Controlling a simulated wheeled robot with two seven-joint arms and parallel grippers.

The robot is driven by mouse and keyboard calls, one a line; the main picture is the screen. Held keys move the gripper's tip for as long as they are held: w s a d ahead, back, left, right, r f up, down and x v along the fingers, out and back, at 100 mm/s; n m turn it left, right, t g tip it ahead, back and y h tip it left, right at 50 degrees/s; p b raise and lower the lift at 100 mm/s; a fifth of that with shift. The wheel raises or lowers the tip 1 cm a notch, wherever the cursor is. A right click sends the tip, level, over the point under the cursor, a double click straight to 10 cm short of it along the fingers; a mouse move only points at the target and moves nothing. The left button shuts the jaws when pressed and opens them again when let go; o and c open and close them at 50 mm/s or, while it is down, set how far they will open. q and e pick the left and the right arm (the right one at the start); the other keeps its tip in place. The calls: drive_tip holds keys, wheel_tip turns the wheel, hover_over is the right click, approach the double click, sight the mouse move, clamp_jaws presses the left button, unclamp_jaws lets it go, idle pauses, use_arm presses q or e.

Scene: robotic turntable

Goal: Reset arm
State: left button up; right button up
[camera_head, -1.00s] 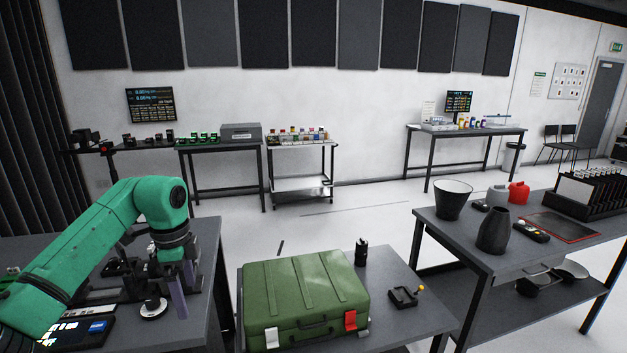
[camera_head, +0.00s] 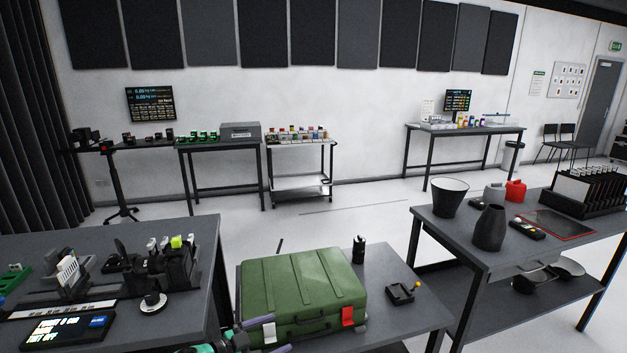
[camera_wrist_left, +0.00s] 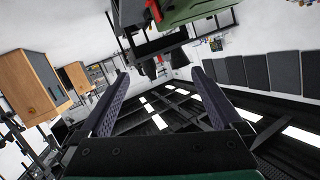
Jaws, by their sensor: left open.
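My left gripper (camera_head: 262,335) shows at the bottom edge of the head view, low in front of the green case. Only its finger ends and a bit of the green wrist are in the picture. In the left wrist view the left gripper (camera_wrist_left: 160,100) has its two fingers wide apart with nothing between them. The view past the fingers is tilted and shows the dark ceiling with light strips. My right gripper is in neither view.
The green case (camera_head: 303,290) stands on the middle table, close to the left gripper. The left table (camera_head: 190,315) holds a lit display (camera_head: 65,328), a small round stand (camera_head: 150,305) and several devices. The right table (camera_head: 465,235) holds a dark bucket (camera_head: 450,198) and a dark vase (camera_head: 490,228).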

use_arm(q)
drive_tip(key=s+a+f+n+y, duration=0.3)
drive_tip(key=s+a+f, duration=0.15)
drive_tip(key=f, duration=0.35)
drive_tip(key=s+a+f+n+y, duration=0.2)
drive_tip(key=s+a+f+y, duration=0.15)
drive_tip(key=s+f, duration=0.4)
drive_tip(key=s+a+f+n+y, duration=0.3)
drive_tip(key=s+a+f, duration=0.1)
drive_tip(key=f, duration=0.6)
drive_tip(key=s+a+f+n+g, duration=0.1)
drive_tip(key=s+f, duration=0.3)
drive_tip(key=s, duration=0.7)
drive_tip(key=s+a+f+n+g+y, duration=0.1)
drive_tip(key=s+f+g, duration=0.3)
drive_tip(key=s, duration=0.7)
drive_tip(key=s+a+f+n+g+y, duration=0.1)
drive_tip(key=s+f+g, duration=0.2)
drive_tip(key=s, duration=0.8)
wheel_tip(320, 180, down, 2)
drive_tip(key=shift+s+a+f, duration=0.1)
drive_tip(key=shift+s+a, duration=0.1)
drive_tip(key=shift+a, duration=0.1)
